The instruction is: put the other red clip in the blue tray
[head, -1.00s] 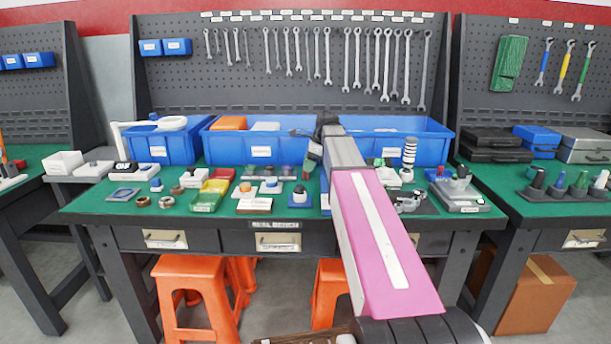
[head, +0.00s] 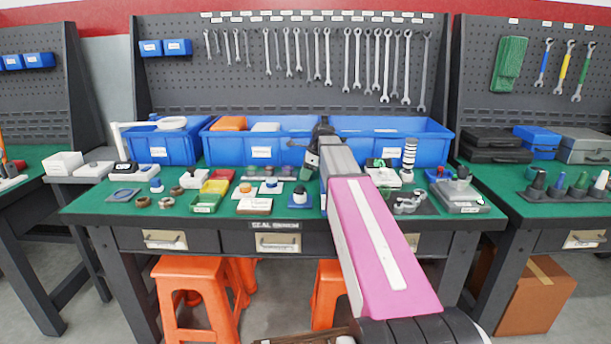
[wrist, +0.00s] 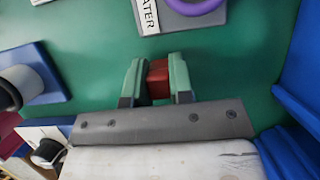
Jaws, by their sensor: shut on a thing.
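My gripper (wrist: 157,82) has its two green fingertips closed on a small red clip (wrist: 158,75), which sits between them above the green worktop in the wrist view. In the head view my gripper (head: 307,168) hangs over the middle of the bench, in front of the large blue bins, and the clip cannot be made out there. A strip of blue (head: 323,202) shows beside my arm, which hides most of it; I cannot tell whether it is the blue tray. Blue walls (wrist: 302,60) also show at the right of the wrist view.
Large blue bins (head: 260,152) line the back of the bench. Red, yellow and green trays (head: 206,204) stand left of my gripper among several small fixtures. A grey plate with a purple ring (wrist: 195,5) lies ahead in the wrist view. Green worktop (wrist: 100,40) is clear around the clip.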

